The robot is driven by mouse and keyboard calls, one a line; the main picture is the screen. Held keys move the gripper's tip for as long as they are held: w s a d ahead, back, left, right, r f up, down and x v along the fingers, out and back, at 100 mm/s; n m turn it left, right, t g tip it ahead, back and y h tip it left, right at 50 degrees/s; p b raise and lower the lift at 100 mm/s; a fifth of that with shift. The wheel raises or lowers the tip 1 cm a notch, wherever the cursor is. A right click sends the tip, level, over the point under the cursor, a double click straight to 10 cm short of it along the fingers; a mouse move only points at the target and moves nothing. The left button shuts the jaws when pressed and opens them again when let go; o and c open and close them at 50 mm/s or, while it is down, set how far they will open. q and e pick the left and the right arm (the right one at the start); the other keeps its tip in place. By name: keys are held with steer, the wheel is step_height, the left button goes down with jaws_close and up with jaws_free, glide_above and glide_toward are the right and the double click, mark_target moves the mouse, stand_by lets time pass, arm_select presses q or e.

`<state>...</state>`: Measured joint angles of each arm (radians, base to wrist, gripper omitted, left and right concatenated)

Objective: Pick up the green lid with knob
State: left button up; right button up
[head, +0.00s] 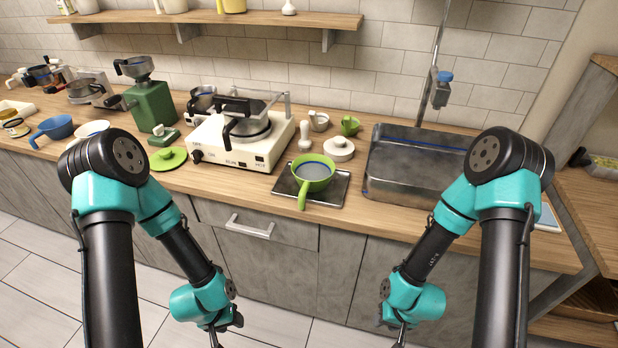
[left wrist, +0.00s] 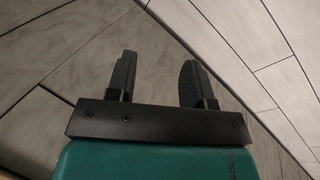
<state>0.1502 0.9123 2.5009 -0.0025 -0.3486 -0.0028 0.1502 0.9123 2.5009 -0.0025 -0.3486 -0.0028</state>
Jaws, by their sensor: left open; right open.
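The green lid with knob (head: 168,158) lies flat on the wooden counter, left of the white stove and just beyond my left arm in the head view. Its knob stands up at its middle. My left gripper (head: 216,341) hangs low in front of the cabinets, below the counter and well away from the lid. The left wrist view shows its two fingers (left wrist: 157,80) apart with nothing between them, over floor tiles. My right gripper (head: 400,342) also hangs low before the cabinets, partly cut off by the picture's bottom edge, and is open.
A white stove (head: 240,145) stands right of the lid, with a green grinder (head: 151,105) behind it. A green pan (head: 313,172) sits on a dark tray (head: 338,188). A metal sink (head: 412,178) is further right.

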stand_by(0.4)
arm_select(q)
steer(key=o, duration=0.5)
